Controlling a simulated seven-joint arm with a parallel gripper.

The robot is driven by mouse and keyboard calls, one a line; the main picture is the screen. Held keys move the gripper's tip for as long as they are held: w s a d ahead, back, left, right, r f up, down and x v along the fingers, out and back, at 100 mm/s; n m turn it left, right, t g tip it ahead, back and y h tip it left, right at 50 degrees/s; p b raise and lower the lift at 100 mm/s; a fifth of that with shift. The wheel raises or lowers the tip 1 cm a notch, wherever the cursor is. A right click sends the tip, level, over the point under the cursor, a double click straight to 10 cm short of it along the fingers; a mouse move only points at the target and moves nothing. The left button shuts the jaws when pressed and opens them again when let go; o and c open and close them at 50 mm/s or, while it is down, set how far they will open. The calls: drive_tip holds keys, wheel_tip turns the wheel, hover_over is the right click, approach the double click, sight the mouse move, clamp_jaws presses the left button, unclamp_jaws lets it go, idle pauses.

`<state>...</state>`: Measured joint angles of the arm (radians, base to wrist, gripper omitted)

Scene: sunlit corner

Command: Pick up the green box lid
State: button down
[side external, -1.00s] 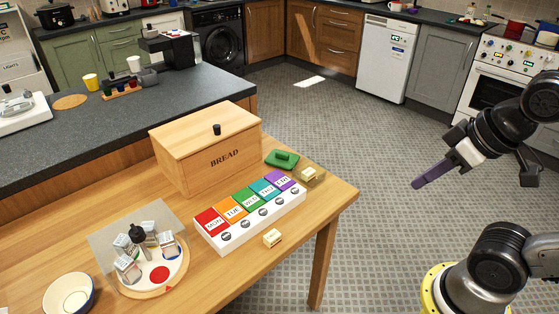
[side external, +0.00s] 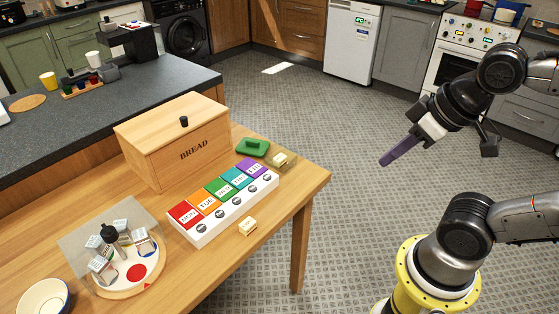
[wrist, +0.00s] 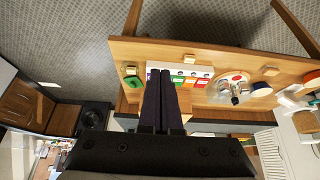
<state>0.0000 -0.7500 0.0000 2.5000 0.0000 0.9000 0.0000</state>
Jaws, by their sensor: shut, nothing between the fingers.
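The green lid (side external: 252,146), with a raised grip on top, lies on the wooden table right of the bread box, behind the coloured day box. It also shows in the wrist view (wrist: 132,82), left of the fingers. A small tan dish with a cream block (side external: 281,159) is close beside it. My gripper (side external: 384,162) is shut and empty, its long dark fingers off to the right of the table, apart from the lid. In the wrist view the closed fingers (wrist: 160,73) hide part of the table.
The wooden bread box (side external: 175,140) stands tall left of the lid. The day box (side external: 222,205) with coloured flaps lies in front. A small cream block (side external: 247,226) and a round tray (side external: 130,275) with shakers are nearer. Open floor lies right of the table.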

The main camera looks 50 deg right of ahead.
drive_tip(key=c, duration=1.5)
unclamp_jaws()
drive_tip(key=shift+c, duration=0.2)
drive_tip(key=o, duration=1.5)
drive_tip(key=shift+o, duration=0.2)
